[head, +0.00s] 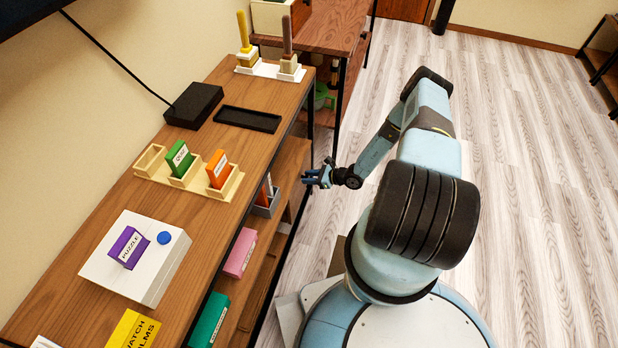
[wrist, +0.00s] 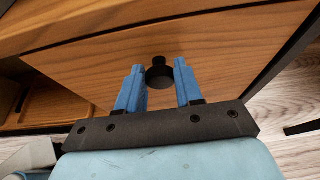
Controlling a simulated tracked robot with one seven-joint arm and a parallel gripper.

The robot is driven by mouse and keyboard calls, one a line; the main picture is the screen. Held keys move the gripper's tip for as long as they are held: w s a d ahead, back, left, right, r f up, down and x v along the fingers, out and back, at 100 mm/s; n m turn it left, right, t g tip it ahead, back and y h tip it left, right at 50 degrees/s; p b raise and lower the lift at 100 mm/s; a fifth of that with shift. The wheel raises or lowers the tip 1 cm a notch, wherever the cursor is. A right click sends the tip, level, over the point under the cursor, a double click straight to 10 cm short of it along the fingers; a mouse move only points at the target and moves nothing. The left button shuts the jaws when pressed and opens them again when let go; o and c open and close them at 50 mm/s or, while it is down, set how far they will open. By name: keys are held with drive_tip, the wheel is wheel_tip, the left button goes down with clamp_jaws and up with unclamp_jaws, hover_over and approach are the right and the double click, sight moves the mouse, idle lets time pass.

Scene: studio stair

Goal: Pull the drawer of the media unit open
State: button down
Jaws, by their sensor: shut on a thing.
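The media unit (head: 262,142) is a long wooden unit along the left wall in the head view. Its drawer front (wrist: 90,68) is a wooden panel with a round black knob (wrist: 159,73), seen close up in the wrist view. My gripper (wrist: 159,78) has its blue fingers on both sides of the knob and is shut on it. In the head view my gripper (head: 312,176) is at the unit's front side, below the top. The drawer front is hard to make out there, and I cannot tell whether the drawer stands out at all.
On the unit's top are a white box (head: 137,258), a wooden holder (head: 188,176) with cards, a black box (head: 194,105) and a black tray (head: 247,119). Open shelves with a pink box (head: 240,252) lie below. The floor (head: 520,150) to the right is clear.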

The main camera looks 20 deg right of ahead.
drive_tip(key=s+d, duration=0.9)
drive_tip(key=d, duration=0.5)
drive_tip(key=shift+s+d, duration=0.35)
drive_tip(key=c, duration=0.8)
unclamp_jaws()
drive_tip(key=shift+o, duration=0.2)
drive_tip(key=v, duration=1.3)
drive_tip(key=shift+s+d+r, duration=0.15)
drive_tip(key=shift+s+d, duration=0.1)
